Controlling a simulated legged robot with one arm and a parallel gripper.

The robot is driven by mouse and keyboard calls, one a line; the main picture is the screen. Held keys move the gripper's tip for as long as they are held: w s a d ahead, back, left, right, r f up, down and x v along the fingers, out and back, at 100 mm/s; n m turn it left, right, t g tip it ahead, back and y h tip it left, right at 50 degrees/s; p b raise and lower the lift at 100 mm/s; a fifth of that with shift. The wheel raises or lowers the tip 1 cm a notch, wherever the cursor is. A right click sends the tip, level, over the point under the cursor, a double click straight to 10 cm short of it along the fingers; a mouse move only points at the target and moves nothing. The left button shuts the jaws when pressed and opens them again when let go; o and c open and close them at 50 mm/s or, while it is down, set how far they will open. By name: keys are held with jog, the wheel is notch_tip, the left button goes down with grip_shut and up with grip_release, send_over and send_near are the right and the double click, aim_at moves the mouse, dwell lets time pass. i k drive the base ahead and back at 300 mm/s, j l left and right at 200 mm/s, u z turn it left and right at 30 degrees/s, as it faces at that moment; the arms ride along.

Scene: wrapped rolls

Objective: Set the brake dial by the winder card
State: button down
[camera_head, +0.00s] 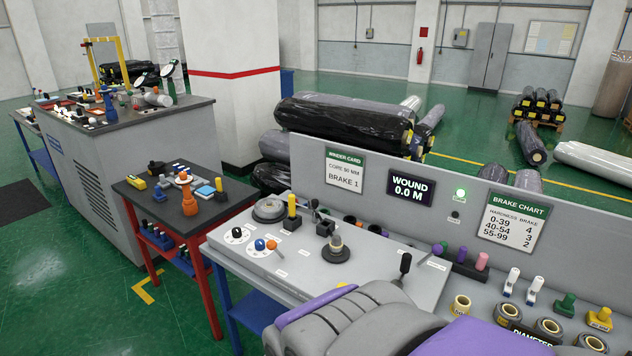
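The winder card (345,171) is a white sheet with a green header on the grey back panel; it reads "BRAKE 1", and its core size is hard to read. On the light grey panel top below are two white round dials, one with a dark knob (237,235) and one with a blue knob (260,245). An orange knob (271,245) sits beside the blue one. The labels and dial markings are too small to read, so I cannot tell which is the brake dial or its setting. My gripper is not in view; grey and purple parts of my body cover the bottom.
A display (411,188) reads "WOUND 0.0 M", with a lit green lamp (460,193) beside it. A brake chart (512,220) hangs right. A red-legged cart (190,215) stands left.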

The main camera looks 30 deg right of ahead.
aim_at(236, 231)
jog(key=i+l+u, duration=0.1)
jog(key=i, duration=1.25)
